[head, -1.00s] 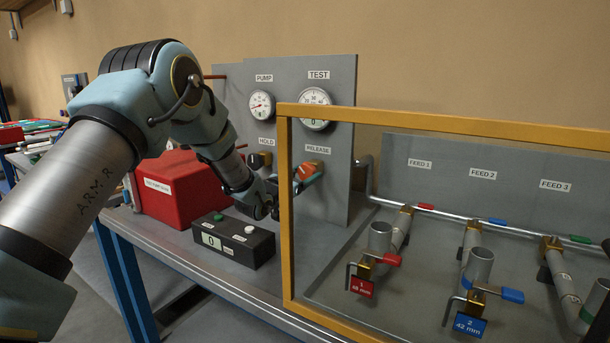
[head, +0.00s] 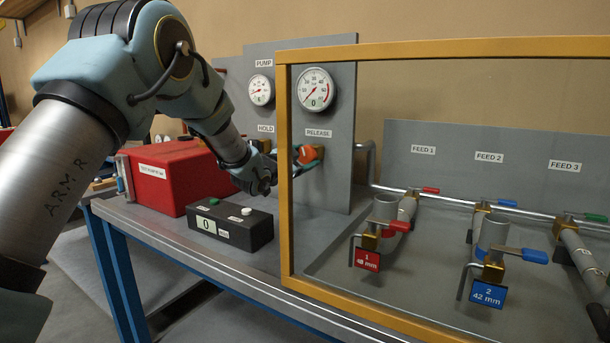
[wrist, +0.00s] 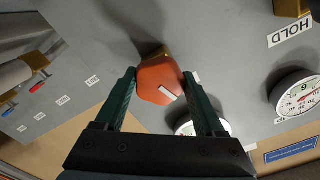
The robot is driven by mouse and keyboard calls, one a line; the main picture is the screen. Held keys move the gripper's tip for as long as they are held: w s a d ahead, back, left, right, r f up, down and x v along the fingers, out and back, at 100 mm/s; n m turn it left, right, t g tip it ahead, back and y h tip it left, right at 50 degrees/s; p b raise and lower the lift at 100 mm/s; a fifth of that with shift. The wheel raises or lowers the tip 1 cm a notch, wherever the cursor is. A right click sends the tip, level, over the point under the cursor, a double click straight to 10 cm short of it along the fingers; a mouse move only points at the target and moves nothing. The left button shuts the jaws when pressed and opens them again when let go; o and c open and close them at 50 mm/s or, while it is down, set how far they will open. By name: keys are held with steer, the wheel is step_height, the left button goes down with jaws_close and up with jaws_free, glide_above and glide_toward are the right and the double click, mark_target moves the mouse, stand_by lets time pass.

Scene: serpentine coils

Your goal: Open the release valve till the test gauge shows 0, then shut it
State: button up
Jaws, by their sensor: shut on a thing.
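The orange release valve knob (head: 307,153) is on the grey panel above the bench, under the RELEASE label. In the wrist view the knob (wrist: 160,78) sits between my two green fingers and shows a short white mark. My gripper (wrist: 159,74) is shut on it; in the head view my gripper (head: 296,158) reaches it behind the yellow frame post. The test gauge (head: 316,90) is above the valve. Its needle points to the lower left and its small window seems to read 0. In the wrist view my finger hides much of that gauge.
The yellow frame (head: 285,200) stands close to my gripper. The pump gauge (head: 261,90) is left of the test gauge. A red case (head: 170,172) and a black box (head: 232,226) reading 0 are on the bench. Feed pipes with valves (head: 385,212) are at the right.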

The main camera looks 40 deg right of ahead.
steer(key=m+b, duration=0.2)
steer(key=b, duration=0.1)
steer(key=shift+f, duration=0.3)
steer(key=shift+r+m+b, duration=0.15)
steer(key=shift+m+b, duration=0.55)
steer(key=shift+b, duration=0.3)
steer(key=shift+r, duration=0.15)
steer(key=o, duration=1.3)
steer(key=shift+o, duration=0.2)
steer(key=shift+a, duration=0.15)
steer(key=b+v, duration=0.3)
steer(key=v, duration=0.7)
steer(key=shift+a, duration=0.25)
steer(key=shift+s, duration=0.1)
